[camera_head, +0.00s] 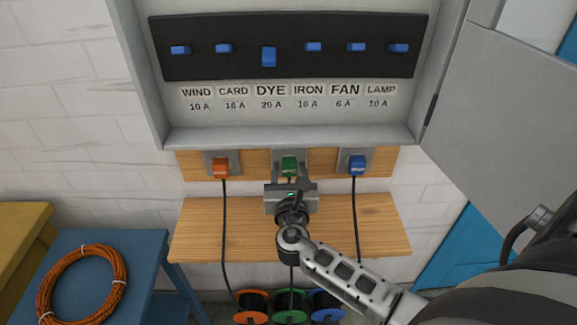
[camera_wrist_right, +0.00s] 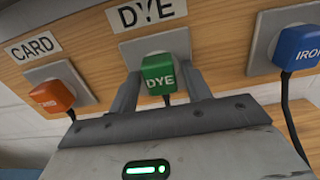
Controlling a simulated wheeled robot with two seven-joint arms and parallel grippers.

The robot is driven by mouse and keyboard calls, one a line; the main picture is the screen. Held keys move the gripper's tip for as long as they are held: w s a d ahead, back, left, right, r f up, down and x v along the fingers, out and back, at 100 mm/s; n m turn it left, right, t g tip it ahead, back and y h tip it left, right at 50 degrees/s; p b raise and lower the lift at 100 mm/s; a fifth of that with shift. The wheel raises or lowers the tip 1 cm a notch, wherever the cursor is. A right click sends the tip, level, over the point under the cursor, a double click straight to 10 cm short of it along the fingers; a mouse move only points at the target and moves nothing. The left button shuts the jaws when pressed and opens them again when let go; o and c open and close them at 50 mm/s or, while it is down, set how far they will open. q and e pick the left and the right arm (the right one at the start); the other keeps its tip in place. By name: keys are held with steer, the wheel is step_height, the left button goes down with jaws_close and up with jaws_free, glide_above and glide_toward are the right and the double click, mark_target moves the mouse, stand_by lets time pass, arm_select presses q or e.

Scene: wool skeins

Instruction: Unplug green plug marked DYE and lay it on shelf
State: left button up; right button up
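The green plug marked DYE (camera_head: 289,166) sits in the middle socket on the wooden strip, below the switch box. In the right wrist view the green plug (camera_wrist_right: 157,75) shows between the fingers of my right gripper (camera_wrist_right: 161,80), with a small gap at the side. The fingers are open and straddle it. In the head view my right gripper (camera_head: 290,190) is just in front of and below the plug. The wooden shelf (camera_head: 370,230) lies below the sockets and is bare except for cables hanging past it. My left gripper is not in view.
An orange plug (camera_head: 221,168) and a blue plug (camera_head: 357,165) sit in sockets on either side. Their cables run down to reels (camera_head: 251,306). The DYE switch (camera_head: 268,57) sits lower than its neighbours. An open door (camera_head: 500,130) stands right.

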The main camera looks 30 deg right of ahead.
jaws_close()
steer(key=shift+s+a, duration=0.1)
steer(key=shift+s, duration=0.05)
steer(key=shift+p+v, duration=0.75)
steer(key=shift+v, duration=2.05)
